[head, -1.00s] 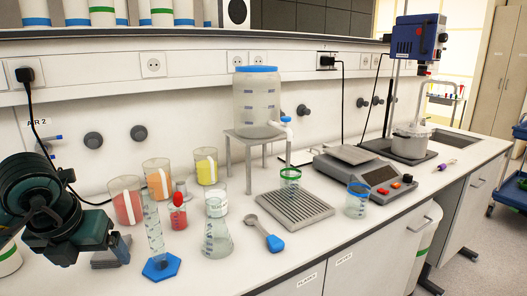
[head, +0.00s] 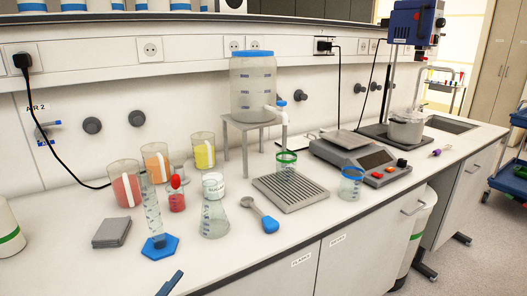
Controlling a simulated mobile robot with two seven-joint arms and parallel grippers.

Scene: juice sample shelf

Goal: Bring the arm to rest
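No arm is clearly in view now in the head view. Only a small dark blue-grey tip (head: 170,284) shows at the bottom edge, and I cannot tell whether it belongs to a gripper. On the bench, a jar with a blue lid and tap (head: 255,85) stands on a grey stand (head: 246,148). A green-rimmed beaker (head: 286,165) stands on the grey drip grate (head: 292,194), below the tap. A blue-rimmed beaker (head: 351,183) stands to the right of the grate. Neither gripper can be made out.
Jugs of red (head: 126,187), orange (head: 155,163) and yellow (head: 203,152) liquid stand at the left. A measuring cylinder (head: 153,212), a flask (head: 214,210), a blue-handled scoop (head: 262,216) and a scale (head: 362,160) are on the bench. The left front bench is mostly clear.

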